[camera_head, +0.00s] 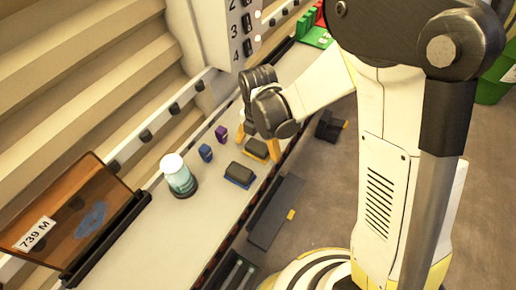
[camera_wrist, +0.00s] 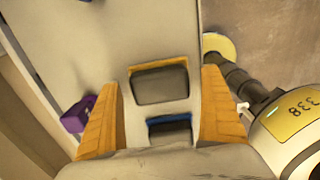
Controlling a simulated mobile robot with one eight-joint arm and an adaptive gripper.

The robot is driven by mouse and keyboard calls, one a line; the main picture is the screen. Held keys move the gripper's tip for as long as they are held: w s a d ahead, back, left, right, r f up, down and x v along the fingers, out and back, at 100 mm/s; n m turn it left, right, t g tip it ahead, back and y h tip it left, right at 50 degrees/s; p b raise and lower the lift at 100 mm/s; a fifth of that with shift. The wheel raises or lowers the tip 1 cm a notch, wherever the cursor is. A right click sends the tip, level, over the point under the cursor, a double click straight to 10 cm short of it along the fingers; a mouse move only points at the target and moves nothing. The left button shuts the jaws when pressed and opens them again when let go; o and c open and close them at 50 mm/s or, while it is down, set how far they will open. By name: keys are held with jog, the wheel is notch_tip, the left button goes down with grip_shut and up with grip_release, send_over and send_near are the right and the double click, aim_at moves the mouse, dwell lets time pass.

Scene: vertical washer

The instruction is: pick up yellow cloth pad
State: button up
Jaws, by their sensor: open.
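The yellow cloth pad (camera_head: 257,149) lies on the light bench top, a dark block with a yellow-orange edge beneath it. It also shows in the wrist view (camera_wrist: 160,84), where its yellow edge is at the far side. My gripper (camera_head: 256,146) is at the pad in the head view, with its orange fingers pointing down. In the wrist view the gripper (camera_wrist: 160,112) is open, with one finger to each side and the pad ahead between and beyond the tips. I see no contact between fingers and pad.
A blue-edged dark pad (camera_head: 239,174) lies close by, also in the wrist view (camera_wrist: 170,129). A purple item (camera_head: 221,132), a blue item (camera_head: 205,152) and a white-topped jar (camera_head: 178,174) stand to the left. A brown tilted panel (camera_head: 72,215) is at the far left.

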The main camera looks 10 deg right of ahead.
aim_at(258, 146)
jog(key=c, duration=1.3)
jog(key=shift+o, duration=0.2)
jog(key=shift+r, duration=0.1)
notch_tip(258, 146, up, 4)
jog(key=shift+f, duration=0.1)
jog(key=s+d+r, duration=0.6)
jog(key=d+r, duration=0.1)
jog(key=d, duration=0.3)
jog(key=shift+s, duration=0.1)
